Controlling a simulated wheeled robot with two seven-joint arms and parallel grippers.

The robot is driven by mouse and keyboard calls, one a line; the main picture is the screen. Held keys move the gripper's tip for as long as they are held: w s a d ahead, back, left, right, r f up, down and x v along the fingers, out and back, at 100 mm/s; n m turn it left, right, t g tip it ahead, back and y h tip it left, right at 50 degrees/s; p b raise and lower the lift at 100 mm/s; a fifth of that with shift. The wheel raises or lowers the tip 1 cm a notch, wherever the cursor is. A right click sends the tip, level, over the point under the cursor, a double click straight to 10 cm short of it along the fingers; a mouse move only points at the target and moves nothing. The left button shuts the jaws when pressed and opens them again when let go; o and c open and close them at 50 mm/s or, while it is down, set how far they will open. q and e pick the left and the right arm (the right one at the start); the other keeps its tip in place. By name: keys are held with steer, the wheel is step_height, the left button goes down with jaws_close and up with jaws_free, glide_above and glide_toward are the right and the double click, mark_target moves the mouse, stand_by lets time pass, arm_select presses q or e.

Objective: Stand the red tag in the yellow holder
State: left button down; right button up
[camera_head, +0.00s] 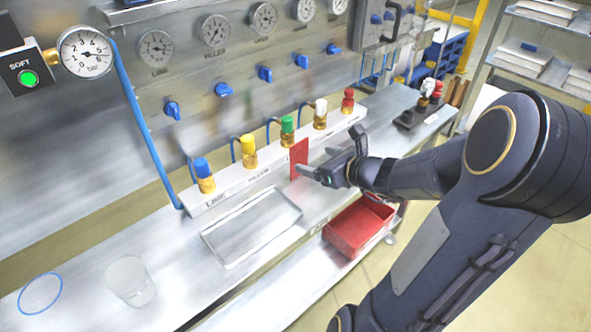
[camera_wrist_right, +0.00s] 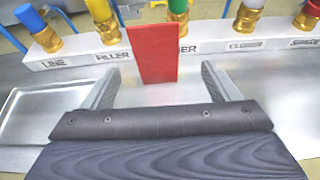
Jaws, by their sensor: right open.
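The red tag (camera_head: 299,157) is a thin upright plate at the front of the labelled ledge, near the green-capped fitting. In the right wrist view the tag (camera_wrist_right: 153,54) stands ahead of my right gripper, between the lines of its two fingers. My right gripper (camera_head: 317,164) is open, its fingers (camera_wrist_right: 160,72) spread wider than the tag, and I see no contact. I cannot make out a separate yellow holder; a yellow-capped brass fitting (camera_head: 248,150) stands on the ledge left of the tag. My left gripper is not in view.
The labelled ledge (camera_head: 225,193) carries several capped fittings. A shallow metal tray (camera_head: 251,226) lies on the bench to the left. A clear cup (camera_head: 131,281) stands further left. A red bin (camera_head: 358,227) sits below the bench's front edge.

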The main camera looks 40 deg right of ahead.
mark_target(300, 144)
steer(key=x, duration=0.7)
steer(key=shift+w+a+r+b, duration=0.15)
steer(key=shift+w+a+b, duration=0.05)
steer(key=shift+a+b, duration=0.1)
steer(key=shift+c, duration=0.3)
steer(key=c, duration=1.1)
steer(key=shift+r, duration=0.55)
step_height(300, 144, up, 3)
steer(key=shift+f+p, duration=0.2)
steer(key=shift+p, duration=0.35)
steer(key=s+a+r+p, duration=0.1)
steer(key=s+r, duration=0.2)
steer(key=s, duration=0.1)
steer(key=s+r+p, duration=0.2)
steer(key=s+r, duration=0.1)
steer(key=s, duration=0.2)
steer(key=s+a+r+p, duration=0.1)
steer(key=s+r, duration=0.2)
steer(key=s, duration=0.2)
steer(key=shift+a+r, duration=0.15)
steer(key=shift+a, duration=0.2)
